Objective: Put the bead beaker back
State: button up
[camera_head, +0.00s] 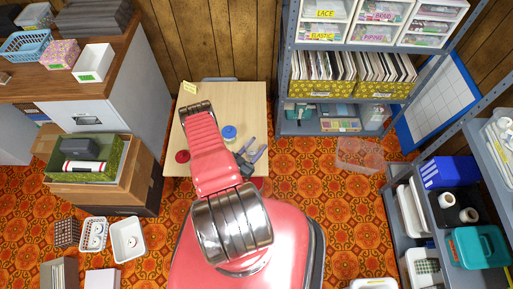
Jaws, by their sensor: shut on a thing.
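My pink arm reaches over a pale wooden table (225,101). My gripper (255,151), dark with grey-violet fingers, shows just right of the arm, above the table's right front part. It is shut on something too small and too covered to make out. I cannot pick out the bead beaker for certain. A blue round thing (229,132) stands on the table, left of and behind the gripper. A red round thing (182,156) sits at the table's left front. Another red patch (258,183) shows at the front edge, partly behind the arm. My arm hides the table's middle.
A grey shelf (297,130) with drawers and yellow record boxes stands behind right. A clear bin (359,155) lies on the floor right of the table. Another shelf stands right.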

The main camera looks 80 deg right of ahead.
aim_at(248, 157)
jog(key=shift+f, duration=0.65)
jog(key=o, duration=1.1)
jog(key=shift+f, duration=0.1)
jog(key=shift+v, duration=5.95)
